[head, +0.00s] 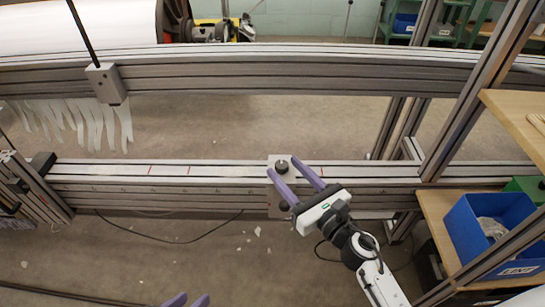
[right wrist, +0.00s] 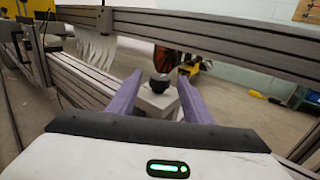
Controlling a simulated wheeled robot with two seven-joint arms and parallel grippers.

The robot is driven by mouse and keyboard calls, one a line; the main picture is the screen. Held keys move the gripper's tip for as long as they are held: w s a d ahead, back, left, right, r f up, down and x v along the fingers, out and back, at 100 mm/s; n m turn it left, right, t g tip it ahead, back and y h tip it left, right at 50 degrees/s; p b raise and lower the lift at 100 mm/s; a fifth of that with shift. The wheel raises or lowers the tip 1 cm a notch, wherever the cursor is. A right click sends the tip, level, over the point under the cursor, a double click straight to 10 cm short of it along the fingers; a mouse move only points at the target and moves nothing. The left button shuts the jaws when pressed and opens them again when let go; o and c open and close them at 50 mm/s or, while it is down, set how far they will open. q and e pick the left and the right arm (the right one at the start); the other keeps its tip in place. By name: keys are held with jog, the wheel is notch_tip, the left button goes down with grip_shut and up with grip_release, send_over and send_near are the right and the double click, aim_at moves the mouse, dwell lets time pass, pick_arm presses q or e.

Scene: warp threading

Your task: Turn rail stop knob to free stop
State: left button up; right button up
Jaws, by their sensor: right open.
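The rail stop is a light grey block (head: 274,201) on the lower rail (head: 225,171). A dark round knob (head: 281,167) sits on its top, and a second dark knob (head: 284,206) shows on its front face. My right gripper (head: 282,166) is open, with one purple finger on each side of the top knob in the picture. In the right wrist view the dark knob (right wrist: 160,82) stands between the fingertips, with gaps on both sides. I cannot tell whether the tips reach its height.
An upper rail (head: 250,78) runs behind, carrying a grey block (head: 106,83) with a black rod. White strands (head: 75,122) hang at the left. A blue bin (head: 488,225) stands on a wooden shelf at the right. The lower rail left of the stop is clear.

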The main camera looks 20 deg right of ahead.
aim_at(278, 161)
jog(key=x, duration=0.7)
jog(key=shift+f, duration=0.1)
jog(key=c, duration=1.1)
